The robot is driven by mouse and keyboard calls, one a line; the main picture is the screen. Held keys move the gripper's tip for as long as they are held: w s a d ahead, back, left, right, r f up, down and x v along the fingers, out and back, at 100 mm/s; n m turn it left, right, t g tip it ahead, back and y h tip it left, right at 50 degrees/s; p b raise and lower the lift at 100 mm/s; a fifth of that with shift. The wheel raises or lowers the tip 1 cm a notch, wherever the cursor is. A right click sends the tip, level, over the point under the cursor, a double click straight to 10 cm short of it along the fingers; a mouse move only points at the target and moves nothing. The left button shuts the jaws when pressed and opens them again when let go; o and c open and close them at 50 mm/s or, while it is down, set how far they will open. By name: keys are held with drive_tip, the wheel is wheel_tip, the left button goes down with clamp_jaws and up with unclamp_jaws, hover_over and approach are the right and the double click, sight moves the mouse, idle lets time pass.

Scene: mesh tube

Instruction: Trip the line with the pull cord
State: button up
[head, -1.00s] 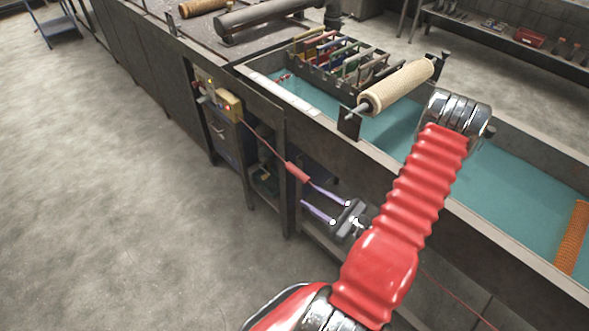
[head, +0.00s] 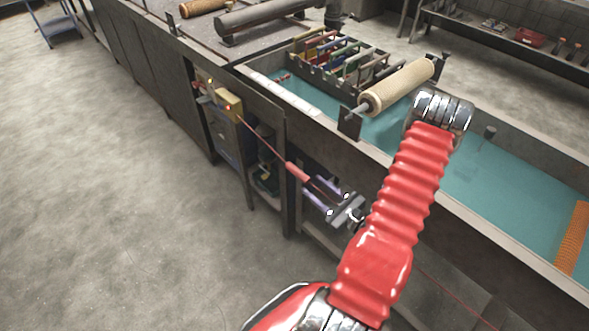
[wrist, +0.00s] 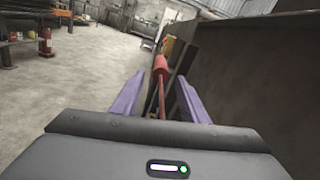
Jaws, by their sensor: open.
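The red pull cord (head: 262,144) runs from a yellow switch box (head: 229,104) on the side of the line down to the right. A thicker red grip (head: 297,172) sits on it, and the cord continues past my arm. My gripper (head: 312,191) is open, its purple fingers pointing along the cord toward the box. In the wrist view the cord (wrist: 161,98) passes between the two fingers (wrist: 160,80), apart from both. The red grip (wrist: 160,63) lies just ahead of the fingertips there, with the yellow box (wrist: 169,46) beyond it.
The steel frame and dark cabinet panel (head: 266,170) stand close behind the gripper. Above is a teal water tank (head: 500,190) with a beige roller (head: 398,87) and a rack of coloured bars (head: 340,58). The concrete floor (head: 120,200) at left is clear.

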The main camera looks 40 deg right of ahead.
sight(293, 170)
drive_tip(key=w, duration=1.1)
drive_tip(key=shift+a, duration=0.15)
drive_tip(key=shift+c, duration=0.4)
clamp_jaws()
